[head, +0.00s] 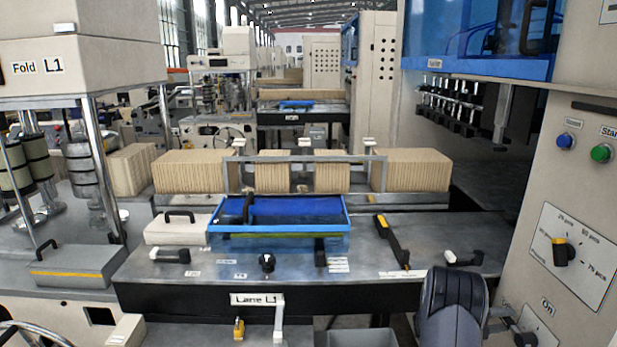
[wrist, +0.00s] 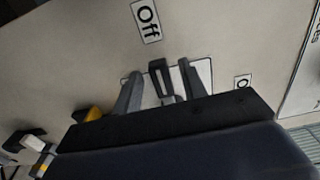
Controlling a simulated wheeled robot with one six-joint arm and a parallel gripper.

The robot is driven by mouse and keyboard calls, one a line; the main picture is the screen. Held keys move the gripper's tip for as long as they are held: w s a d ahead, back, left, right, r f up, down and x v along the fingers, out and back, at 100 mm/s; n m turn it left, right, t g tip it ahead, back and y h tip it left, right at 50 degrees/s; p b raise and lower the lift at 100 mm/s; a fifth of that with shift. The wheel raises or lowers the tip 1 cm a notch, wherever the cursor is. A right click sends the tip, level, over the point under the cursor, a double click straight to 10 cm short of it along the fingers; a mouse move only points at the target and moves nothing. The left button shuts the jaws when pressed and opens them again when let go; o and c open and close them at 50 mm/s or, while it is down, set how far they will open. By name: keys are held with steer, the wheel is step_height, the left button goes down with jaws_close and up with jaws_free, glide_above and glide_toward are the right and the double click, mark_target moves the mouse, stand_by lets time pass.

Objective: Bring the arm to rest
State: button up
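My arm's dark rounded wrist (head: 455,308) is at the lower right of the head view, beside the cream control panel. My gripper (wrist: 160,68) shows in the wrist view with its two grey fingers apart. A dark switch handle (wrist: 159,80) on a white plate appears between the fingers. Gaps show on both sides of it, and I cannot tell whether a finger touches it. An "Off" label (wrist: 146,20) is above the handle, and a partly cut-off label is to the right. In the head view the gripper fingers (head: 497,320) point right toward the panel's "On" label (head: 547,306).
The control panel (head: 597,190) carries a blue button (head: 565,140), a green button (head: 601,153) and a dial (head: 560,250). The grey lane table (head: 190,272) holds a blue tray (head: 347,222) and several handles. Kraft stacks (head: 412,170) stand behind.

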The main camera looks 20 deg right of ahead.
steer(key=shift+r, duration=0.1)
stand_by(0.5)
steer(key=shift+w+a+f+b, duration=0.15)
steer(key=shift+a+f+b, duration=0.05)
steer(key=shift+a+b, duration=0.15)
steer(key=b+v, duration=0.3)
steer(key=v, duration=0.7)
steer(key=p+x, duration=0.3)
steer(key=x, duration=0.8)
steer(key=shift+r+p, duration=0.2)
steer(key=shift+p, duration=0.2)
steer(key=shift+r+m, duration=0.15)
steer(key=shift+m, duration=0.15)
steer(key=shift+a+r+m, duration=0.15)
steer(key=shift+r+m, duration=0.15)
steer(key=shift+m, duration=0.3)
